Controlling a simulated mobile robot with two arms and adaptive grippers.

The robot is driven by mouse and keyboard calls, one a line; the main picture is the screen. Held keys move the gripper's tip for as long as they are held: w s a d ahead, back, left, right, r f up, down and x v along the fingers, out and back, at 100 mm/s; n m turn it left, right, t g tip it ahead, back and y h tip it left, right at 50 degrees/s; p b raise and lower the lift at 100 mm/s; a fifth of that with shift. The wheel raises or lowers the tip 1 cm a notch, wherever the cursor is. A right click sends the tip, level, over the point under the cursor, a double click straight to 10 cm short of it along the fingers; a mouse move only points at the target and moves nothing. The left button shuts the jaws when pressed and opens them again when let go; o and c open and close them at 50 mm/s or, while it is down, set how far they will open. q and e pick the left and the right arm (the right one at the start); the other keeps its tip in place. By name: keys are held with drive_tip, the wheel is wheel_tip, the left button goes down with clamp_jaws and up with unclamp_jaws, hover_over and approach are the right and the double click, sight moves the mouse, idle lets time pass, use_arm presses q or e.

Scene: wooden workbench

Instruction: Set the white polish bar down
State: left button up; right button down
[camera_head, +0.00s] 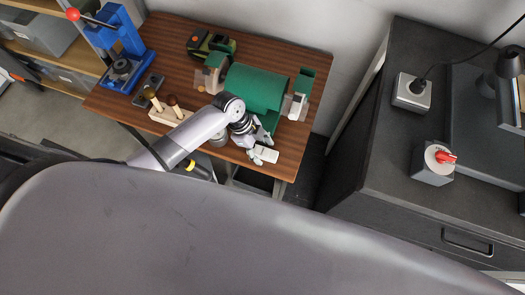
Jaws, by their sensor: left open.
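The white polish bar (266,154) is a small pale block near the front right edge of the wooden workbench (306,150). My left gripper (258,143) reaches over the bench from the left and is open, with its fingers right beside the bar. The bar appears to lie on the bench top; at this size I cannot tell whether a finger still touches it. My right gripper is not in view.
A green machine (258,88) stands behind my left gripper. A wooden block with handled tools (166,116) and a blue press (122,62) are to the left. A dark cabinet (385,140) with a red-knobbed switch box (434,163) stands right, across a gap.

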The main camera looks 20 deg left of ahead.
use_arm(q)
drive_tip(key=shift+f, duration=0.2)
idle(0.4)
drive_tip(key=shift+c, duration=0.2)
clamp_jaws()
idle(0.5)
